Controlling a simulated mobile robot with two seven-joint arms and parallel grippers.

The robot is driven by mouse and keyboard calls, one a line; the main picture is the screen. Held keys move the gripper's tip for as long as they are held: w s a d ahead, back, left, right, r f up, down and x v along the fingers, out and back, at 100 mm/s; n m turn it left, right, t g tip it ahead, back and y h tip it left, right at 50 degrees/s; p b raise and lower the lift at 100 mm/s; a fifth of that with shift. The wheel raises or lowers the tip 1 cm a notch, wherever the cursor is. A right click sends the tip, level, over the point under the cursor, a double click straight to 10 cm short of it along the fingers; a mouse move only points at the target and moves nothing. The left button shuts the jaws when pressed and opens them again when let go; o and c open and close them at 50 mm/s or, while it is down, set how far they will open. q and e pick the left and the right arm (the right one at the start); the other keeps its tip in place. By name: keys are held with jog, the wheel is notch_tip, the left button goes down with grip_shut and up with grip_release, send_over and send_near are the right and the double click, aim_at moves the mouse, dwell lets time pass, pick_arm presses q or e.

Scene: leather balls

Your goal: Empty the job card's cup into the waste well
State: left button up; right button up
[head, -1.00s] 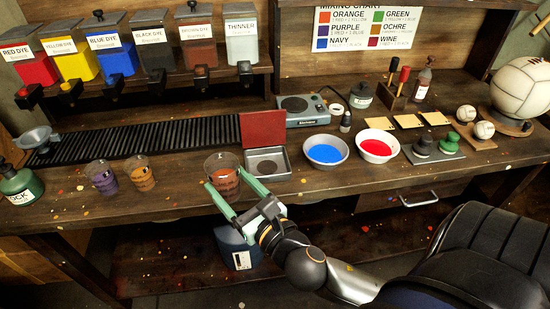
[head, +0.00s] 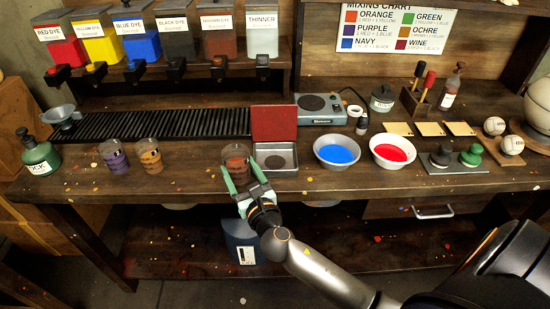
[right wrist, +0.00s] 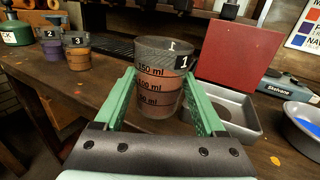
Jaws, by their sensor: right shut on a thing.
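Cup 1 (head: 236,151), a clear measuring cup with reddish-brown contents, stands upright near the bench's front edge. In the right wrist view the cup (right wrist: 160,85) shows its "1" label and ml marks. My right gripper (head: 243,180) has its green fingers on both sides of it, shut on it. I cannot tell whether its base touches the bench. Cup 2 (head: 115,158), purple, and cup 3 (head: 149,156), orange-brown, stand to the left. I cannot make out a job card or surely identify the waste well. My left gripper is not in view.
An open metal tin (head: 275,158) with a red lid is just right of cup 1. Blue (head: 337,151) and red (head: 392,151) dye bowls stand farther right. A grey funnel (head: 61,115) and green bottle (head: 38,152) are far left. A slatted black rack (head: 150,124) runs behind.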

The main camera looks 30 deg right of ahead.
aim_at(248, 162)
jog(key=shift+w+f, duration=1.05)
jog(key=shift+w, duration=0.3)
jog(key=shift+d+r+m+p, duration=0.2)
jog(key=shift+r+m+p, duration=0.15)
jog(key=shift+r+m, duration=0.15)
jog(key=shift+d+r+m+p, duration=0.2)
jog(key=shift+r+m+p, duration=0.1)
jog(key=shift+r+m, duration=0.2)
jog(key=shift+d+r+m+g+p, duration=0.2)
jog(key=shift+d+r+m+p, duration=0.15)
jog(key=shift+r+m+p, duration=0.2)
jog(key=shift+d+r+m+g+p, duration=0.2)
jog(key=shift+d+r+m+p, duration=0.15)
jog(key=shift+r+m+p, duration=0.2)
jog(key=shift+s+d+f, duration=0.1)
jog(key=shift+d+f, duration=0.05)
jog(key=shift+f, duration=0.05)
jog(key=shift+d+m, duration=1.05)
jog(key=shift+m, duration=0.55)
jog(key=shift+d+m+y, duration=0.15)
jog(key=shift+m+y, duration=0.15)
jog(key=shift+m, duration=0.5)
jog(key=shift+d+f+m+g+y+b, duration=0.1)
jog(key=shift+m+g+y+b, duration=0.05)
jog(key=shift+m, duration=0.6)
jog(key=shift+f+m+g+y+b, duration=0.1)
jog(key=shift+m+g+y+b, duration=0.05)
jog(key=shift+m, duration=0.6)
